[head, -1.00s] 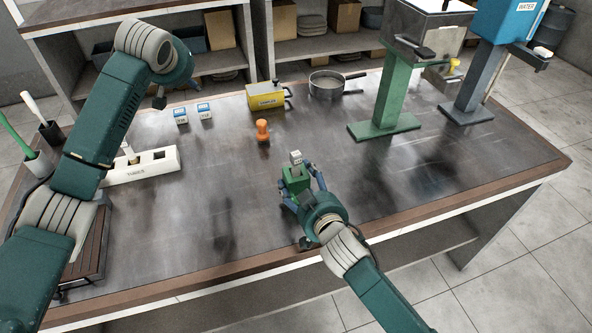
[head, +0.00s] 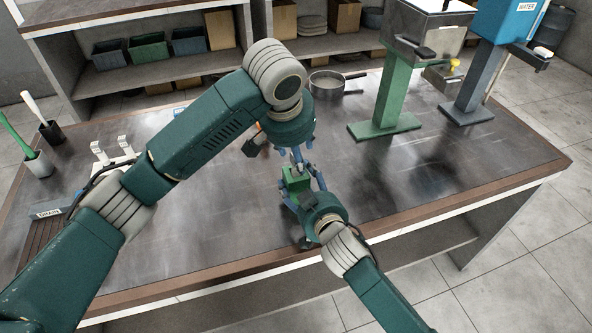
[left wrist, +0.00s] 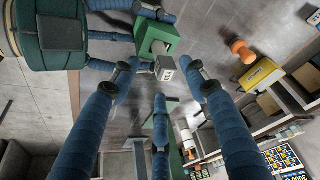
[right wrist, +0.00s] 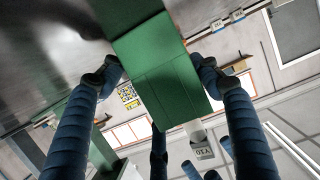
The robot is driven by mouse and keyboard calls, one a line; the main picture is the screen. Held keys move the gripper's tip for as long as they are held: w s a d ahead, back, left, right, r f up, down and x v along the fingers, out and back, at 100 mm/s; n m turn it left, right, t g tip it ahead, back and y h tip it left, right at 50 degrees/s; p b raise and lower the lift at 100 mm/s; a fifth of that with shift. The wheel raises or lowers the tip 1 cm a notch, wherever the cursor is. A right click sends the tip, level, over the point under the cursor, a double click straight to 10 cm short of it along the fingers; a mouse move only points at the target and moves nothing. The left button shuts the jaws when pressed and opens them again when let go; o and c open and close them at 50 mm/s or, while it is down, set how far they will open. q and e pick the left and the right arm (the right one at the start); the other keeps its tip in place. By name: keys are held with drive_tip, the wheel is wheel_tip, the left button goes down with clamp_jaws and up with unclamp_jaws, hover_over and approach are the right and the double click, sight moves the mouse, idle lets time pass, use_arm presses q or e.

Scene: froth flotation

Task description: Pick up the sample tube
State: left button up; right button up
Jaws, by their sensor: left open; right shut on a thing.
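A pale tube end with a grey-white labelled tip (left wrist: 163,68) sticks out of a green block (head: 297,181). The labelled tip also shows beyond the block in the right wrist view (right wrist: 203,152). My right gripper (head: 302,187) is shut on the green block and holds it over the front of the bench. My left gripper (head: 299,157) is open just above the block. In the left wrist view its fingers are spread around the labelled tip, with no clear contact. In the head view the left hand hides the tip.
A white tube rack (head: 120,161) is partly hidden behind my left arm. An orange knob-like item (left wrist: 242,51) and a yellow sampler box (left wrist: 262,76) stand beyond the grippers. A pan (head: 327,87) and a green stand (head: 383,128) are at the back.

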sight(296, 172)
use_arm(q)
drive_tip(key=shift+a+x, duration=0.15)
drive_tip(key=shift+x, duration=0.85)
drive_tip(key=shift+a+x, duration=0.2)
drive_tip(key=shift+x, duration=0.75)
drive_tip(key=shift+a+x, duration=0.15)
drive_tip(key=shift+x, duration=0.85)
drive_tip(key=shift+s+f, duration=0.15)
drive_tip(key=shift+s, duration=0.05)
